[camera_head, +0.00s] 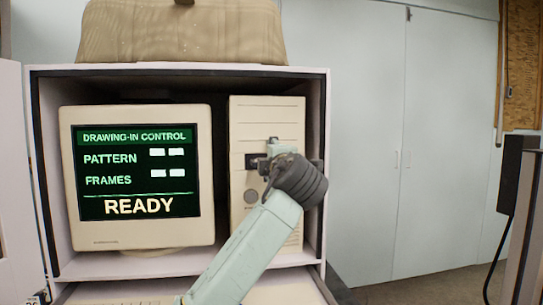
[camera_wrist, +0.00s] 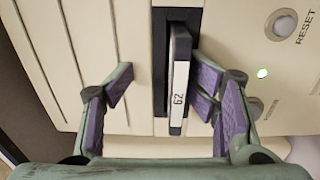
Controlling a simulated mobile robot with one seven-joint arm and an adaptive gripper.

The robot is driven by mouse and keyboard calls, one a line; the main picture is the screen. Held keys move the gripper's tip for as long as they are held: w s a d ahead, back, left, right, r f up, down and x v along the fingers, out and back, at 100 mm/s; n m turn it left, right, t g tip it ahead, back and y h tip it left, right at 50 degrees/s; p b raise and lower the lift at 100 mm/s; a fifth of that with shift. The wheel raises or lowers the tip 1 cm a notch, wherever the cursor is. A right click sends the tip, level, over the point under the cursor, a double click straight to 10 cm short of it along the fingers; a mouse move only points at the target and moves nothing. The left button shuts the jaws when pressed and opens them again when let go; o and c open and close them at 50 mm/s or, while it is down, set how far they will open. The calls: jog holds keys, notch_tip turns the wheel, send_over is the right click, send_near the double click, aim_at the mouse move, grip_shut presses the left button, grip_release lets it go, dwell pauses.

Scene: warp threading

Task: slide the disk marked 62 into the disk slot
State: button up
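The disk marked 62 (camera_wrist: 178,85) is a narrow pale piece with a dark edge, seen edge-on in the wrist view. It stands at the dark disk slot (camera_wrist: 161,70) in the beige computer tower (camera_head: 267,115); its labelled end sticks out toward me, and I cannot tell how deep it sits. My gripper (camera_wrist: 160,88) is open, with purple-padded fingers on both sides of the disk. The left finger is clearly apart from it; the right finger is very near, and contact is unclear. In the head view my gripper (camera_head: 270,158) is at the tower front and hides the disk.
A monitor (camera_head: 137,175) reading READY stands left of the tower in the open cabinet (camera_head: 180,72). The cabinet's right wall (camera_head: 317,120) is close to my gripper.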

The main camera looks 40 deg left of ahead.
jog(key=shift+w+a+f+g, duration=0.1)
jog(key=shift+a+f+g, duration=0.2)
jog(key=shift+f, duration=0.55)
jog(key=shift+s+d+f, duration=0.1)
jog(key=shift+s+d, duration=0.3)
jog(key=shift+d, duration=0.05)
jog(key=r+v, duration=0.1)
jog(key=v, duration=1)
jog(key=shift+d+r, duration=0.15)
jog(key=shift+d, duration=0.05)
jog(key=shift+s, duration=0.1)
jog(key=shift+c, duration=0.5)
